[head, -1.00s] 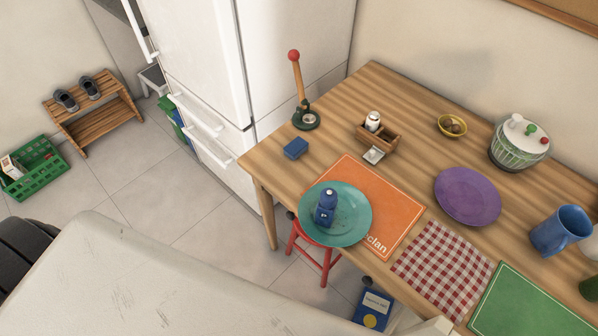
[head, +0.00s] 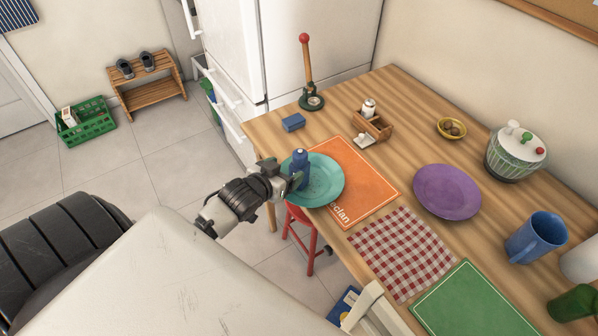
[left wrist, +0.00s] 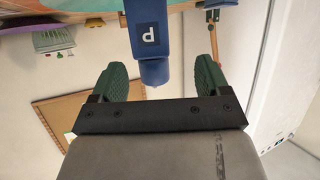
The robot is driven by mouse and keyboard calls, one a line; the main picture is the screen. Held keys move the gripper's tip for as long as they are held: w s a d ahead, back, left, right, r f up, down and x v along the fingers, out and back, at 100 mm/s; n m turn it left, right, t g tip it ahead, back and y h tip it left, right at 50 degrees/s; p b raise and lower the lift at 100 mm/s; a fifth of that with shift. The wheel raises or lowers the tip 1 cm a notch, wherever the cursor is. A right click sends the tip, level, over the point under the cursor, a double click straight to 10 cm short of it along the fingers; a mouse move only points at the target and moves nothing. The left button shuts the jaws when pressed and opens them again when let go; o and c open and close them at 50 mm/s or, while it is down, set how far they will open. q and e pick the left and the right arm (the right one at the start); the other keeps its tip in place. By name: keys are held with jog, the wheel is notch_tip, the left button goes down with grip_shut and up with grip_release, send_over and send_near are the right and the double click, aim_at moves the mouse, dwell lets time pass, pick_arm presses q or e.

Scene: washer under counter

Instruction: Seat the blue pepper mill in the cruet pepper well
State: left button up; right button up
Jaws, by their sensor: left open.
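The blue pepper mill (head: 299,170) stands upright on the teal plate (head: 330,180). In the left wrist view the mill (left wrist: 148,38), marked P, shows upside down, its narrow top reaching between the finger tips. My left gripper (head: 288,183) is open beside the mill; whether a finger touches it I cannot tell. In the left wrist view its two green fingers (left wrist: 162,70) are spread apart. The wooden cruet (head: 385,131) stands farther back on the table, with a white shaker (head: 368,108) in its far-left part. Its near part looks empty. My right gripper is not in view.
The teal plate overlaps an orange placemat (head: 372,190). A small blue box (head: 293,122) and a red-knobbed upright tool (head: 306,75) stand at the back left. A pale square item (head: 364,139) lies before the cruet. A purple plate (head: 447,191) is to the right.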

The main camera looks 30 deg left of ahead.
aim_at(295, 168)
pick_arm(q)
jog(key=shift+d+x, duration=0.2)
jog(key=shift+x, duration=0.85)
jog(key=shift+d+x, duration=0.15)
jog(key=shift+x, duration=0.9)
jog(key=shift+d+x, duration=0.2)
jog(key=shift+x, duration=0.85)
jog(key=shift+s, duration=0.15)
jog(key=shift+c, duration=0.4)
jog(key=c, duration=1)
jog(key=shift+c, duration=0.2)
jog(key=shift+r, duration=0.1)
